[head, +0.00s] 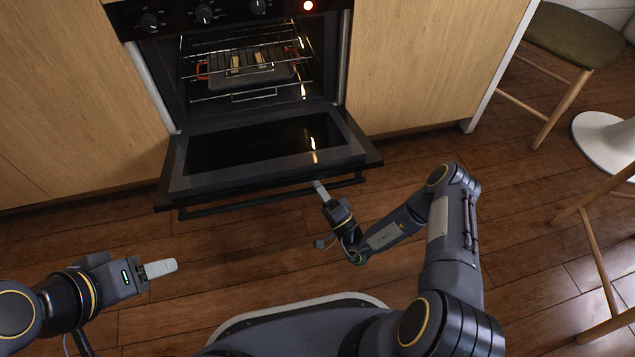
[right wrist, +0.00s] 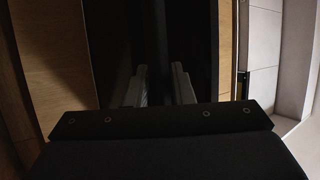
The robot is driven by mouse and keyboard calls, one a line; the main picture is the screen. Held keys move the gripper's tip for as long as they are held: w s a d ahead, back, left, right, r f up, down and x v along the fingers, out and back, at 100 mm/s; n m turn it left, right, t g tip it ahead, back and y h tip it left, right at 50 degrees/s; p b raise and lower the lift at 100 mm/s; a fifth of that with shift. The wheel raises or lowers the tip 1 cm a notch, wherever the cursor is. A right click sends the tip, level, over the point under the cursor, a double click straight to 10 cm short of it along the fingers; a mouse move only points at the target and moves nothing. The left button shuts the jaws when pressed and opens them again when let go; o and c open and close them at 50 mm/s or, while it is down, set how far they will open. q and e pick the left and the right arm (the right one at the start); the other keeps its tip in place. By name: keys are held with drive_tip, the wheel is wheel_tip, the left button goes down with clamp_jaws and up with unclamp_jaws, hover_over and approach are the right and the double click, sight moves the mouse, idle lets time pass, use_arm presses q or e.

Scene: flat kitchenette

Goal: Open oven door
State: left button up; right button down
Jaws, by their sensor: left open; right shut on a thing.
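The black oven door (head: 268,150) is hinged down at its lower edge and lies far open, showing its dark glass. Its black bar handle (head: 245,205) runs along the near edge. My right gripper (head: 319,187) is at the right part of this handle and shut on it. In the right wrist view its two fingers (right wrist: 158,86) stand either side of a dark strip; the grip itself is too dark to see clearly. My left gripper (head: 162,268) is open and empty over the floor at the lower left, apart from the door.
The lit oven cavity shows wire racks (head: 245,72) with a tray inside. Wooden cabinets (head: 435,60) flank the oven. A stool (head: 565,40) and chair legs stand at the right. The wooden floor (head: 250,265) before the door is clear.

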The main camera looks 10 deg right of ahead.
drive_tip(key=shift+s+a+f, duration=0.1)
drive_tip(key=shift+s+f, duration=0.15)
drive_tip(key=c, duration=1.6)
unclamp_jaws()
drive_tip(key=shift+o, duration=1.2)
drive_tip(key=shift+w+r, duration=0.1)
